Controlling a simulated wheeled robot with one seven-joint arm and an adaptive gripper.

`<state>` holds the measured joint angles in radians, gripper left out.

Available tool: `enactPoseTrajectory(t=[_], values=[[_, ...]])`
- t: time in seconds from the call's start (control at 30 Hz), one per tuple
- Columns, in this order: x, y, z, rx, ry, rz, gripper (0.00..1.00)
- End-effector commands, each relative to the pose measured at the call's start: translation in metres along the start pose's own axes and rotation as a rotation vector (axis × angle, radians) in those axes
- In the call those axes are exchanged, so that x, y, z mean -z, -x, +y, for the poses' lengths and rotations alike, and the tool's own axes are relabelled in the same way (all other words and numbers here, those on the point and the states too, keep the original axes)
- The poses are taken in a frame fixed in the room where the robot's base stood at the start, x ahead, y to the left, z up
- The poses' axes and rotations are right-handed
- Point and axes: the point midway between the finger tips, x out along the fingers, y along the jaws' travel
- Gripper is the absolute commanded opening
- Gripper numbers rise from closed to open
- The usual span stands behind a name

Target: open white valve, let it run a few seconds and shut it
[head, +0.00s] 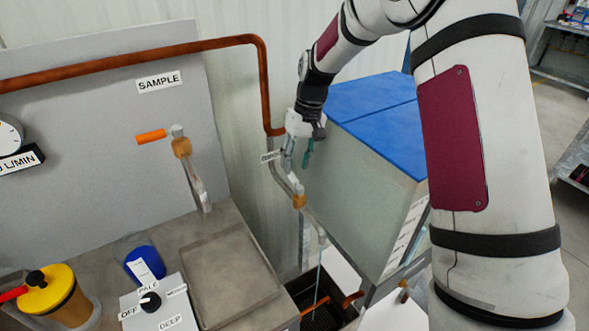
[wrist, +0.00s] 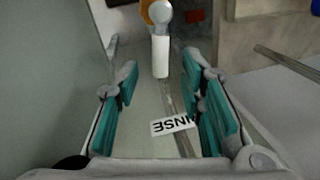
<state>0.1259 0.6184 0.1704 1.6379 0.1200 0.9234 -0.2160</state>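The white valve has a white handle (wrist: 160,57) that lies between and just beyond my fingertips in the wrist view. Its knob and orange-brown body (wrist: 158,12) are at the top. My gripper (wrist: 160,80) is open, with teal pads apart on both sides and nothing clamped. A thin pale line, which looks like running water (head: 318,270), drops from the tap's spout (head: 322,238) into a dark basin (head: 318,308).
A RINSE label (wrist: 172,125) hangs on the pipe. An orange-handled SAMPLE valve (head: 152,136) is on the left panel. A blue-topped box (head: 370,150) stands close right of my gripper. A yellow container (head: 48,292), a blue cup (head: 145,262) and a selector box (head: 158,303) stand lower left.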

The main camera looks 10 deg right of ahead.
Motion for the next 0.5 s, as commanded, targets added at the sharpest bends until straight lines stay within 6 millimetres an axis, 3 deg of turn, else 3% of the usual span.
enactPoseTrajectory(t=[0.3,0.5], values=[[0.001,0.064,0.0,-0.001,0.0,0.004,0.35],[0.0,0.084,0.0,0.0,0.0,0.001,0.35]])
